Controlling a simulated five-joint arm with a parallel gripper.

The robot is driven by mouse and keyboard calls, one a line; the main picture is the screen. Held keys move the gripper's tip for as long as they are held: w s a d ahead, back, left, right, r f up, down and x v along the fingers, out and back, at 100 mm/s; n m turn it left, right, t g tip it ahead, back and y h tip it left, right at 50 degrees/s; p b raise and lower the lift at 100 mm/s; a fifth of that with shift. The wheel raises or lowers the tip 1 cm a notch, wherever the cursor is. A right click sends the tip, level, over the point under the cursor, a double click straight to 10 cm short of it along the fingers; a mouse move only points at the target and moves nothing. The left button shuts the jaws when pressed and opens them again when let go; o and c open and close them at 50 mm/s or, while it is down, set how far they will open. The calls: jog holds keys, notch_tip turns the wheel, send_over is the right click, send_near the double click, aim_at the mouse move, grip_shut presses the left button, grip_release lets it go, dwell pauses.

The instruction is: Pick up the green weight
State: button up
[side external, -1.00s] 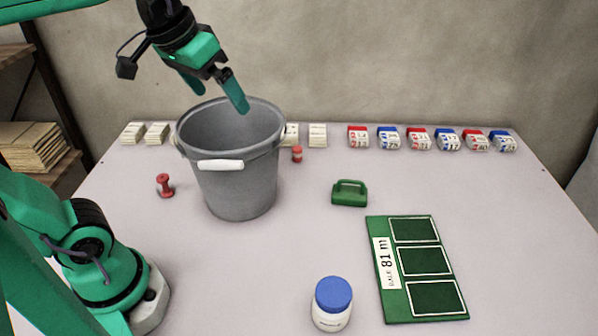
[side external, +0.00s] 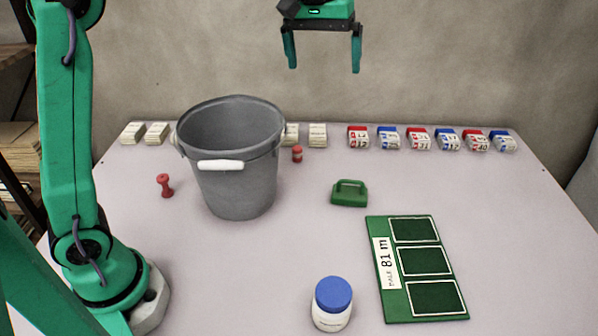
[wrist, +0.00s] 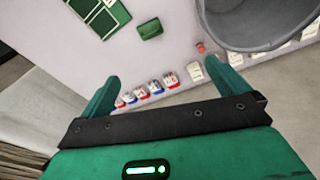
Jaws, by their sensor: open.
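The green weight (side external: 349,193) is a small block with a handle on top. It stands on the table right of the bucket and behind the green board. In the wrist view the green weight (wrist: 150,29) shows near the top, beyond my fingertips. My gripper (side external: 323,60) is open and empty, high above the back part of the table and well apart from the weight. Its two fingers also show spread in the wrist view (wrist: 170,75).
A grey bucket (side external: 235,185) stands left of the weight. A green board (side external: 425,261) and a blue-lidded jar (side external: 332,304) are in front. Red-and-blue boxes (side external: 418,138) and pale stacks (side external: 145,133) line the back edge. Two small red objects (side external: 165,185) (side external: 297,154) stand near the bucket.

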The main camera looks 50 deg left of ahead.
jog(key=w+d+f+n+g, duration=0.1)
jog(key=w+d+f+n, duration=0.1)
jog(key=w+d+f, duration=0.3)
send_over(350, 192)
jog(key=shift+g, duration=0.3)
notch_tip(350, 192, down, 25)
jog(key=shift+d+f, duration=0.1)
jog(key=shift+f, duration=0.05)
dwell(0.6)
jog(key=shift+f, duration=0.1)
jog(key=shift+f, duration=2.5)
jog(key=shift+c, duration=0.4)
jog(key=c, duration=1.5)
jog(key=shift+r, duration=0.15)
jog(key=shift+c, duration=0.3)
jog(key=shift+r, duration=0.15)
